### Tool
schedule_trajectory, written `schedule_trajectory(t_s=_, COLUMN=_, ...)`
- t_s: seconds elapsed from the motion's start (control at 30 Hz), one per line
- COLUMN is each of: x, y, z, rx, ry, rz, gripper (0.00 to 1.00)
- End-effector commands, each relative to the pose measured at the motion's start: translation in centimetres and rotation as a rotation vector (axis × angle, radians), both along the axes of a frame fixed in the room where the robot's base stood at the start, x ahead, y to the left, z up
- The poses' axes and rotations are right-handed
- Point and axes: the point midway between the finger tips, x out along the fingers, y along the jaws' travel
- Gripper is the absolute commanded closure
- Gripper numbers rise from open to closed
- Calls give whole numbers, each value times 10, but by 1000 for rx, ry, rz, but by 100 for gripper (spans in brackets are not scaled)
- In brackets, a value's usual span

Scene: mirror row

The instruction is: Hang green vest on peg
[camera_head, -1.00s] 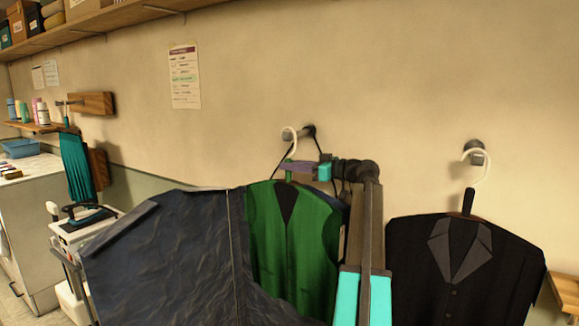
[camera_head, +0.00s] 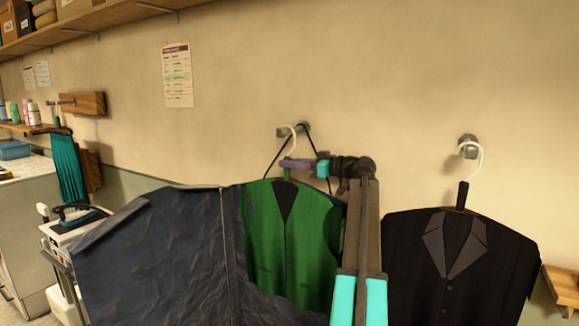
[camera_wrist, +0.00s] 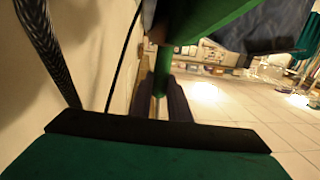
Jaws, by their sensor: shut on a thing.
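The green vest (camera_head: 290,255) hangs upright from a hanger with a pale hook (camera_head: 291,136). My gripper (camera_head: 290,168) is shut on the hanger's green neck, just below the hook. In the wrist view the dark finger pads (camera_wrist: 163,103) close around the green neck (camera_wrist: 163,72). The hook overlaps a grey wall peg (camera_head: 303,127) in the picture; I cannot tell whether it rests on the peg or is in front of it. The vest's lower left is hidden behind a dark navy garment.
The large navy garment (camera_head: 155,255) fills the left foreground. Black cords (camera_head: 273,160) slant down from the peg behind the vest. A black jacket (camera_head: 460,265) hangs from another peg (camera_head: 468,143) to the right. A teal garment (camera_head: 68,170) hangs far left.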

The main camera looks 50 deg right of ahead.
Motion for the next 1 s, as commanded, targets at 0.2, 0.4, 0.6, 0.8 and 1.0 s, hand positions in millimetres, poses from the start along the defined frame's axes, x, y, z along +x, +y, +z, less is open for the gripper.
schedule_trajectory(t_s=0.2, x=0, y=0, z=-2, rx=0, ry=0, rz=0, gripper=100)
schedule_trajectory(t_s=0.4, x=0, y=0, z=-2, rx=0, ry=1, rz=1, gripper=100)
schedule_trajectory(t_s=0.6, x=0, y=0, z=-3, rx=0, ry=1, rz=1, gripper=65)
schedule_trajectory(t_s=0.8, x=0, y=0, z=-2, rx=0, ry=0, rz=1, gripper=62)
schedule_trajectory(t_s=1.0, x=0, y=0, z=-3, rx=0, ry=1, rz=1, gripper=38)
